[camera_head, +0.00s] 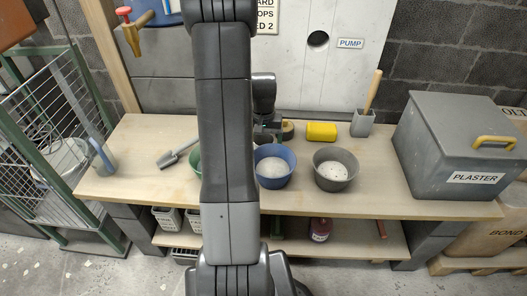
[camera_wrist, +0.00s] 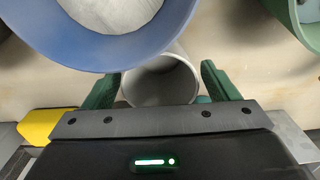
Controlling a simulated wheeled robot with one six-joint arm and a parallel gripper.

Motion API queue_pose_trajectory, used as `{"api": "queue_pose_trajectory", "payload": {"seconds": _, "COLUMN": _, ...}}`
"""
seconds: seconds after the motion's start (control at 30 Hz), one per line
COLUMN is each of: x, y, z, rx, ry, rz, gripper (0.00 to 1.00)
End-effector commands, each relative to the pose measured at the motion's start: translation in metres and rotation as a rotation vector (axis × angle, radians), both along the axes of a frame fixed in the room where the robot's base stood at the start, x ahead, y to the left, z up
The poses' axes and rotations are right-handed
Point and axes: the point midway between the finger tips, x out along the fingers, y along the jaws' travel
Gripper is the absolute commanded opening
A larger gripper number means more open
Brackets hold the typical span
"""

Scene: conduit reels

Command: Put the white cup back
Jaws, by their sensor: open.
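The white cup (camera_wrist: 160,82) shows in the wrist view, pale grey-white, its round mouth between my gripper's two green fingers. My gripper (camera_wrist: 162,74) is open, with one finger on each side of the cup; I cannot tell whether either touches it. The cup stands close beside the blue bowl (camera_wrist: 88,42), whose rim covers part of the view above it. In the head view my arm hides the cup, and the blue bowl (camera_head: 274,165) with pale contents stands just in front of my wrist.
A green bowl (camera_wrist: 300,22) is near. On the bench (camera_head: 130,150) stand a speckled grey bowl (camera_head: 335,170), a yellow block (camera_head: 321,131), a grey holder (camera_head: 362,124) with a wooden handle, and a large plaster box (camera_head: 455,145). The front left bench is clear.

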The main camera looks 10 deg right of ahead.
Motion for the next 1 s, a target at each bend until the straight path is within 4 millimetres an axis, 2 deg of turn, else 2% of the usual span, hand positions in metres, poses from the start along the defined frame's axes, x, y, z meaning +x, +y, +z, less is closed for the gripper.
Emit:
{"api": "queue_pose_trajectory", "payload": {"seconds": 0.03, "x": 0.000, "y": 0.000, "z": -0.009, "rx": 0.001, "ry": 0.002, "rz": 0.000, "gripper": 0.81}}
{"api": "queue_pose_trajectory", "payload": {"seconds": 0.13, "x": 0.000, "y": 0.000, "z": -0.018, "rx": 0.000, "ry": 0.000, "rz": 0.000, "gripper": 0.81}}
{"api": "queue_pose_trajectory", "payload": {"seconds": 0.4, "x": 0.001, "y": 0.000, "z": -0.020, "rx": 0.000, "ry": -0.001, "rz": 0.000, "gripper": 0.81}}
{"api": "queue_pose_trajectory", "payload": {"seconds": 0.47, "x": 0.001, "y": 0.000, "z": -0.020, "rx": 0.000, "ry": -0.001, "rz": 0.000, "gripper": 0.71}}
{"api": "queue_pose_trajectory", "payload": {"seconds": 0.63, "x": 0.001, "y": 0.000, "z": -0.020, "rx": 0.000, "ry": -0.001, "rz": 0.000, "gripper": 0.38}}
{"api": "queue_pose_trajectory", "payload": {"seconds": 0.67, "x": 0.001, "y": 0.000, "z": -0.020, "rx": 0.000, "ry": -0.001, "rz": 0.000, "gripper": 0.34}}
{"api": "queue_pose_trajectory", "payload": {"seconds": 0.73, "x": 0.001, "y": 0.000, "z": -0.020, "rx": 0.000, "ry": -0.001, "rz": 0.000, "gripper": 0.34}}
{"api": "queue_pose_trajectory", "payload": {"seconds": 0.77, "x": 0.001, "y": 0.000, "z": -0.020, "rx": 0.000, "ry": -0.001, "rz": 0.000, "gripper": 0.30}}
{"api": "queue_pose_trajectory", "payload": {"seconds": 1.0, "x": 0.001, "y": 0.000, "z": -0.018, "rx": -0.001, "ry": -0.002, "rz": 0.000, "gripper": 0.30}}
